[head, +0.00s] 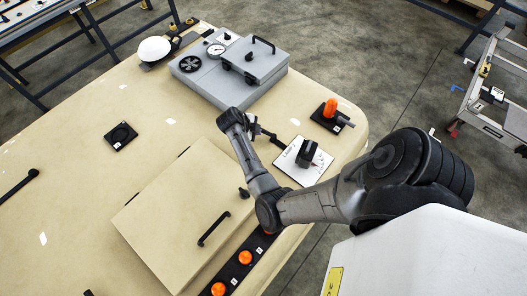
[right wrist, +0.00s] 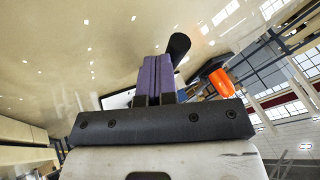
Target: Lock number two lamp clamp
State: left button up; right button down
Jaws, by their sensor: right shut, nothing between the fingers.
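An orange lamp (head: 330,108) stands on a square black base with a small label near the right edge of the tan panel. A dark clamp lever (head: 346,121) sticks out to its right. My right gripper (head: 270,136) is left of this lamp, clear of it, and partly hidden by my wrist. In the right wrist view its purple fingers (right wrist: 156,62) are shut and empty. A black cylindrical knob (right wrist: 178,46) shows just beyond the fingertips; I cannot tell whether they touch. The orange lamp (right wrist: 221,84) is right of the fingers. My left gripper is not in view.
A white plate with a black block (head: 308,153) lies near my right forearm. A grey box (head: 225,75) with a handle stands behind. A tan lid (head: 165,215) and a strip of orange lamps (head: 245,257) are in front.

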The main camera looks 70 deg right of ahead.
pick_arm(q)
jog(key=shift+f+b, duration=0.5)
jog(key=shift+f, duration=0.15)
pick_arm(e)
jog(key=shift+w+d, duration=0.15)
jog(key=shift+d, duration=0.55)
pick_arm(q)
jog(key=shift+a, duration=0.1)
pick_arm(e)
jog(key=shift+d, duration=0.1)
jog(key=shift+w+a+r, duration=0.15)
jog(key=shift+a+r, duration=0.05)
jog(key=shift+a, duration=0.2)
jog(key=a, duration=0.1)
jog(key=w+a+r, duration=0.1)
jog(key=a, duration=0.2)
jog(key=shift+w+r, duration=0.25)
jog(key=shift+w, duration=0.15)
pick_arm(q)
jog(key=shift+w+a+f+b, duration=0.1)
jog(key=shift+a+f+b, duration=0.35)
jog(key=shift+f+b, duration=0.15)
pick_arm(e)
jog(key=w+d+v, duration=0.1)
jog(key=v, duration=0.7)
jog(key=shift+d+r, duration=0.3)
